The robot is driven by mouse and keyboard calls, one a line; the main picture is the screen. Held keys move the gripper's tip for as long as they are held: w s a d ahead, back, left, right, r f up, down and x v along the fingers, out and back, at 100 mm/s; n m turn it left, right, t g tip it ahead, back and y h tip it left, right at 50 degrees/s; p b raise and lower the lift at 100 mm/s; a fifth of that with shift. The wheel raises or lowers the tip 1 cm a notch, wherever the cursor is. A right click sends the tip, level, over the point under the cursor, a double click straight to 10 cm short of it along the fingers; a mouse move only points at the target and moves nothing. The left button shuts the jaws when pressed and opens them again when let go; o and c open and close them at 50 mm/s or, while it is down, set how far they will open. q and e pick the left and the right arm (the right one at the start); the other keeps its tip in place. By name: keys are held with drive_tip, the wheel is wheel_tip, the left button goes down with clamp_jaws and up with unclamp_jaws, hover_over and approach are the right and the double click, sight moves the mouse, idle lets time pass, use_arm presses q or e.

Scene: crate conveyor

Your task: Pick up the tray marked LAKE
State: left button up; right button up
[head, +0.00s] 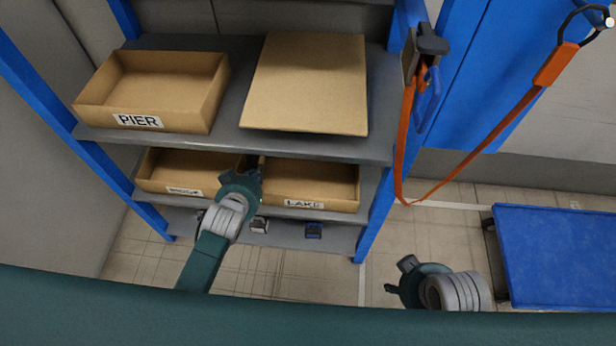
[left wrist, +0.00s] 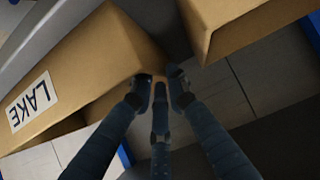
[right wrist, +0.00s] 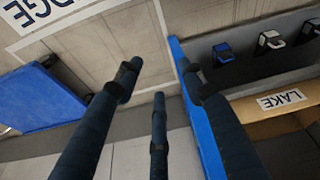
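The tray marked LAKE (head: 330,190) is a brown open box on the right of the middle shelf. It also shows in the left wrist view (left wrist: 110,45) and the right wrist view (right wrist: 265,125). My left gripper (head: 251,163) is at its left front corner, beside the neighbouring tray. In the left wrist view its fingertips (left wrist: 159,80) are drawn close together at the LAKE tray's corner and look shut on its edge; the exact contact is hidden. My right gripper (head: 398,275) is open and empty, low to the right of the rack; its spread fingers show in the right wrist view (right wrist: 158,80).
The PIER tray (head: 195,115) and a brown flat-topped box (head: 305,90) stand on the top shelf. Another labelled tray (head: 165,185) sits left of LAKE. A blue rack post (head: 373,220), orange strap (head: 470,150) and blue platform (head: 560,255) lie to the right.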

use_arm(q)
drive_tip(key=shift+w+f, duration=0.1)
drive_tip(key=shift+w, duration=0.1)
drive_tip(key=b+x, duration=0.1)
drive_tip(key=x, duration=0.2)
drive_tip(key=shift+b, duration=0.35)
drive_tip(key=shift+w+f, duration=0.25)
drive_tip(key=shift+w, duration=0.25)
drive_tip(key=shift+w+f, duration=0.2)
drive_tip(key=shift+w, duration=0.15)
use_arm(e)
drive_tip(key=v, duration=0.3)
drive_tip(key=shift+s, duration=0.1)
use_arm(q)
drive_tip(key=shift+r, duration=0.1)
clamp_jaws()
